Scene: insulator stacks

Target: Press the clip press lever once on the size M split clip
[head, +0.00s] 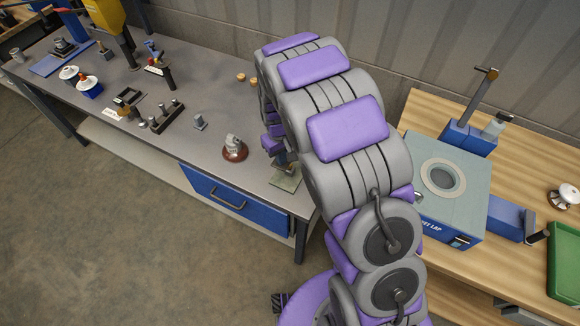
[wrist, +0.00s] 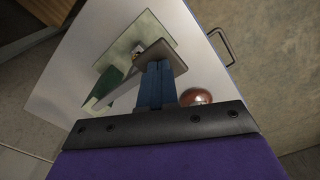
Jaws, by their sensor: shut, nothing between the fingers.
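The clip press stands at the near right end of the grey bench, its pale green base plate (head: 286,181) partly under my arm in the head view. In the wrist view the base plate (wrist: 158,30) shows beyond my fingers, with a grey bar-like part and a darker green part (wrist: 106,84) beside them. My gripper (wrist: 156,66) is shut and empty, its blue fingertips over the press by the grey part. I cannot tell whether they touch the lever. A small pale and brown piece (wrist: 139,45) sits on the plate; I cannot tell whether it is the size M split clip.
A brown disc with a metal cap (head: 234,148) stands left of the press. A small grey block (head: 199,122) and a dark rack (head: 167,117) are farther left. A second wooden bench with a grey-green machine (head: 452,184) is on the right. The bench front has a blue drawer (head: 230,199).

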